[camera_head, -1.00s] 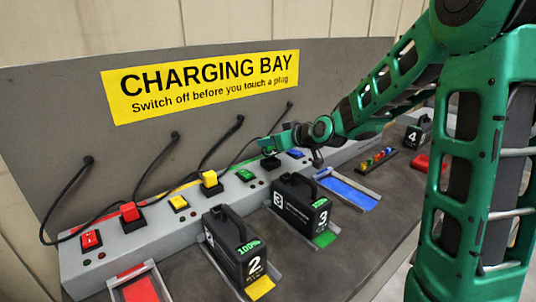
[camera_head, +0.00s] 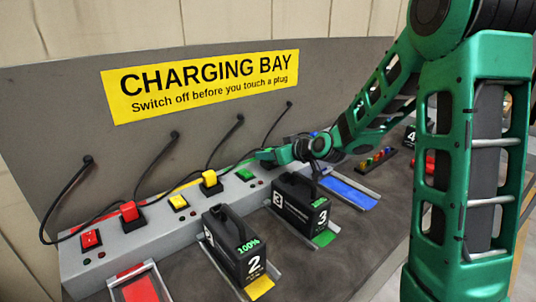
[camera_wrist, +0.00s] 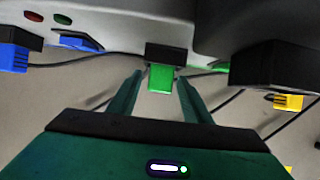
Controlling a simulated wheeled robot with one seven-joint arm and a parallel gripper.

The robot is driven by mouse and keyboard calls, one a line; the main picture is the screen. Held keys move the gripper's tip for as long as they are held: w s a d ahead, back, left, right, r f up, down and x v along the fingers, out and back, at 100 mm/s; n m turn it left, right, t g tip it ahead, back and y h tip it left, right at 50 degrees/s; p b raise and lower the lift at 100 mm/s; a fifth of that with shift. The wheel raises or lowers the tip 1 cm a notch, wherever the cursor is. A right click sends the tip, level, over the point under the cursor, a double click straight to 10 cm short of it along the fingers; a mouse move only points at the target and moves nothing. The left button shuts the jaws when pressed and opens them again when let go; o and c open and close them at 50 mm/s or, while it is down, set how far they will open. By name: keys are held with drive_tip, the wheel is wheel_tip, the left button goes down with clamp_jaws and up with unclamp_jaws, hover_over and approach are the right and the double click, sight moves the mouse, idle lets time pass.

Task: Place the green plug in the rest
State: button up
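The green plug (camera_wrist: 161,79) shows in the wrist view, below a dark block (camera_wrist: 166,53) and apparently touching it. My gripper (camera_wrist: 158,84) is open, with one finger on each side of the plug and small gaps visible between. In the head view, my gripper (camera_head: 268,155) is at the back ledge of the charging bay, just above the green switch (camera_head: 245,174), and hides the green plug. I cannot tell which part is the rest.
Batteries 2 (camera_head: 236,248) and 3 (camera_head: 300,204) stand in front of the ledge. A yellow plug (camera_head: 209,178) and a red plug (camera_head: 129,212) stand on the ledge. A blue plug (camera_wrist: 14,57) shows in the wrist view. A dark strip with coloured pieces (camera_head: 375,160) lies to the right.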

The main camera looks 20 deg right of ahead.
drive_tip(key=shift+r, duration=0.1)
drive_tip(key=v, duration=1.2)
idle(0.4)
